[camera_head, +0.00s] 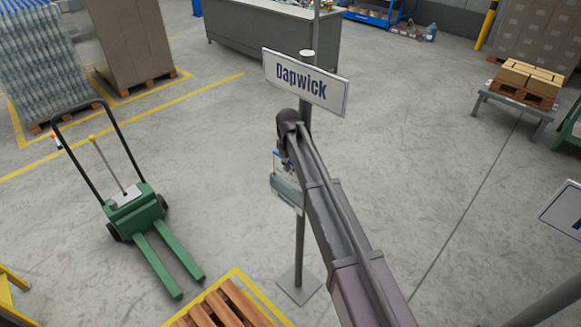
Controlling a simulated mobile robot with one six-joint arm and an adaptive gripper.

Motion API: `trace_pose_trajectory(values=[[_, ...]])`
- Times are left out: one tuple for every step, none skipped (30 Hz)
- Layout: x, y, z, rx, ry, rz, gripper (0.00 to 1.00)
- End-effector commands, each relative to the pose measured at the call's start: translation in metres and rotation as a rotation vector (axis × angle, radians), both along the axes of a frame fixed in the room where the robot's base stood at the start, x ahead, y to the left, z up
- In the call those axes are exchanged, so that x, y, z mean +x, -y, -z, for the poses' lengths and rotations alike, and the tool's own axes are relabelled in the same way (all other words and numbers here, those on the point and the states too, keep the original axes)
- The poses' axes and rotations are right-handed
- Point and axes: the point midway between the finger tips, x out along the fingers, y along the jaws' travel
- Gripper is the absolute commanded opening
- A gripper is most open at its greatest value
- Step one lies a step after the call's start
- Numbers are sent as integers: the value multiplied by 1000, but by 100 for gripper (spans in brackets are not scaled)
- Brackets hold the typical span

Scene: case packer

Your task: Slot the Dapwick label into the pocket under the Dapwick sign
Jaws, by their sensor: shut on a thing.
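The Dapwick sign (306,82) is a white board with dark blue letters on a grey post. Below it, a pocket (286,192) with a greenish, see-through front hangs on the post, its right part hidden by my arm. A small printed label (281,163) shows just above the pocket's front, left of my arm. I cannot read it or tell whether its lower edge is inside the pocket. My gripper (289,134) is at the dark far end of my arm, just under the sign. It is shut on the label; its fingertips are mostly hidden.
The post stands on a square floor plate (298,287). A green pallet truck (137,212) is at left, a wooden pallet (222,308) at the bottom. Another sign (562,212) is cut off at right. A grey counter (272,37) stands behind. The floor between is clear.

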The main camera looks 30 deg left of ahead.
Motion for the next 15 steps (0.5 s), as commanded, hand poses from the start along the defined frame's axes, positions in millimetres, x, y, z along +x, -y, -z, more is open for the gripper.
trace_pose_trajectory(values=[[0,0,4,0,0,0,0],[0,0,6,0,0,0,0],[0,0,7,0,0,0,0],[0,0,9,0,0,0,0],[0,0,10,0,0,0,0],[0,0,12,0,0,0,0],[0,0,13,0,0,0,0],[0,0,14,0,0,0,0],[0,0,16,0,0,0,0],[0,0,17,0,0,0,0],[0,0,18,0,0,0,0],[0,0,20,0,0,0,0],[0,0,21,0,0,0,0],[0,0,23,0,0,0,0],[0,0,24,0,0,0,0]])
